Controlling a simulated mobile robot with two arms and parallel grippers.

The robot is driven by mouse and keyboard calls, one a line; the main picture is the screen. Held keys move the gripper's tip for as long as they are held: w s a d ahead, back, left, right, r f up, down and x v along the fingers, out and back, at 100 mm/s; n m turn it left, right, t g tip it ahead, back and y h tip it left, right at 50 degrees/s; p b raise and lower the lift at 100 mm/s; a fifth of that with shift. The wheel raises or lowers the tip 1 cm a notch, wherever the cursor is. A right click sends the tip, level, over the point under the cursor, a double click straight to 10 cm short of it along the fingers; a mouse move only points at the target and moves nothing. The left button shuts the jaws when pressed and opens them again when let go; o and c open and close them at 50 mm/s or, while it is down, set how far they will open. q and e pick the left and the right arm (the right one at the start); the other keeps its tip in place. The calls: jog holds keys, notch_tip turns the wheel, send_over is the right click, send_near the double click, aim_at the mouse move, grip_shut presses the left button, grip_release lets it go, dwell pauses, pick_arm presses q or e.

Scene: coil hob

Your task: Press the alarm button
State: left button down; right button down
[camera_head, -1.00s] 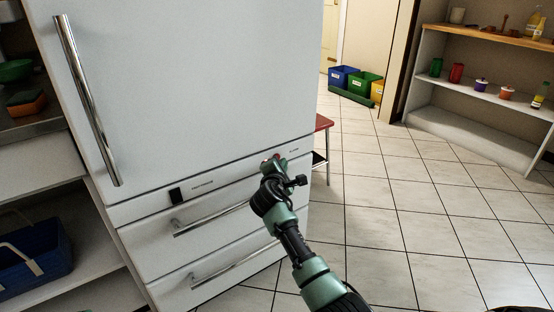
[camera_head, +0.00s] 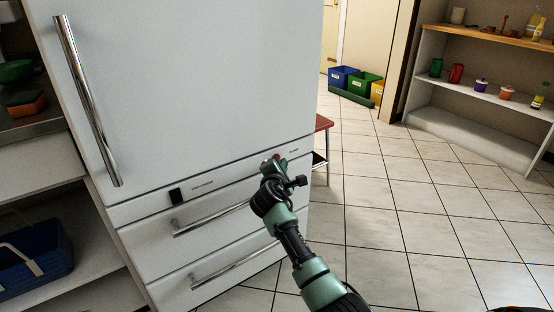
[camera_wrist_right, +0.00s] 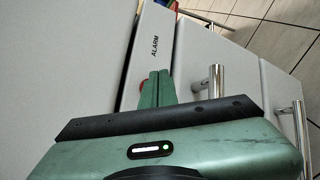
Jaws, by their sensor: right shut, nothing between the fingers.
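The alarm button is a small red button (camera_wrist_right: 144,86) on the fridge's control strip, beside the printed word ALARM in the right wrist view. In the head view the red button (camera_head: 277,157) shows just at the tip of my right gripper (camera_head: 271,163). In the right wrist view my right gripper (camera_wrist_right: 158,84) is shut and empty, its green fingertips close beside the button and partly covering it. I cannot tell whether they touch it. My left gripper is not in view.
The white fridge (camera_head: 200,80) has a long upper handle (camera_head: 88,100) and two drawer handles below the strip. A black switch (camera_head: 176,195) sits left on the strip. A red-topped stool (camera_head: 322,124) stands behind the fridge's right edge. Tiled floor at right is open.

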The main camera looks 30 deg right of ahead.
jog(key=shift+w, duration=0.1)
dwell(0.7)
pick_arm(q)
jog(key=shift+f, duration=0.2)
pick_arm(e)
jog(key=shift+w, duration=0.3)
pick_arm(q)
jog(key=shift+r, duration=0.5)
pick_arm(e)
jog(key=shift+w, duration=0.4)
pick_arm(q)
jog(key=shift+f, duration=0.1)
pick_arm(e)
jog(key=shift+s, duration=0.25)
jog(key=shift+s+p, duration=0.25)
jog(key=shift+p, duration=0.35)
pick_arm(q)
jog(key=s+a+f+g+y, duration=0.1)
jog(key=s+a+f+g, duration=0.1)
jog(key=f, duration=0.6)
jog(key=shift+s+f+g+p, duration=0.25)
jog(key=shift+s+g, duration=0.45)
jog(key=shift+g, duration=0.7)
pick_arm(e)
jog(key=shift+s, duration=0.3)
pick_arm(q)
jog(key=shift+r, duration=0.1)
